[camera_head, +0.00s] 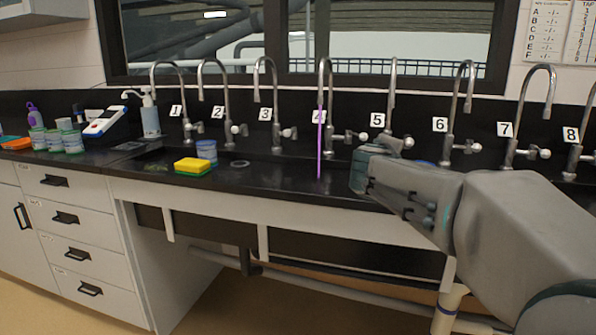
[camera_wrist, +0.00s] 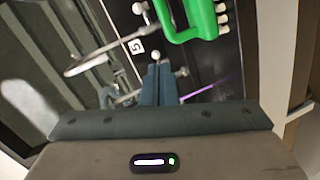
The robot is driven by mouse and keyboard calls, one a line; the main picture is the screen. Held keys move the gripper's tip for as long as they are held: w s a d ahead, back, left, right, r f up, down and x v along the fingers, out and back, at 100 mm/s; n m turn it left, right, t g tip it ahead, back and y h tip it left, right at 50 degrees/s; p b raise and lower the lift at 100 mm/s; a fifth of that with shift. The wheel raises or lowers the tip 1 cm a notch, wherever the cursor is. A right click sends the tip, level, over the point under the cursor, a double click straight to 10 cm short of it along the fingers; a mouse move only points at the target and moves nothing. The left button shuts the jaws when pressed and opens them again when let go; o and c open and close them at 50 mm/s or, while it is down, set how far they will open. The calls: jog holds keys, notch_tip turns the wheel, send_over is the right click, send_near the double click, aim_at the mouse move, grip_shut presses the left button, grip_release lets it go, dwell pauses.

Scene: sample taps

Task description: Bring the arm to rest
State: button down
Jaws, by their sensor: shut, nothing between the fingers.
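My arm reaches in from the right in the head view, over the front of the black counter (camera_head: 285,178). My gripper (camera_head: 372,168) is in front of tap 5 (camera_head: 391,95); its fingertips are hard to make out there. In the wrist view my gripper (camera_wrist: 158,70) has its two dark fingers together, with nothing between them. They point toward the label 5 (camera_wrist: 136,46) and a tap handle; I cannot tell whether they touch it. A thin purple stream (camera_head: 320,140) runs straight down below tap 4 (camera_head: 324,75), left of my gripper.
A yellow sponge (camera_head: 192,165) and a blue-lidded cup (camera_head: 207,152) stand on the counter. Several tubs (camera_head: 72,142) and a soap bottle (camera_head: 150,118) are at the left. A green object (camera_wrist: 190,20) lies beyond the fingers in the wrist view. Taps line the back.

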jog(key=s+d+m+g+y+p, duration=0.2)
jog(key=s+m+g+p, duration=0.7)
jog(key=s+p, duration=1.15)
jog(key=s+a+m+g+y+p, duration=0.2)
jog(key=s+a+p, duration=0.3)
jog(key=s, duration=0.6)
jog(key=shift+a+r+y, duration=0.15)
jog(key=shift+a+y, duration=0.15)
jog(key=shift+y, duration=0.4)
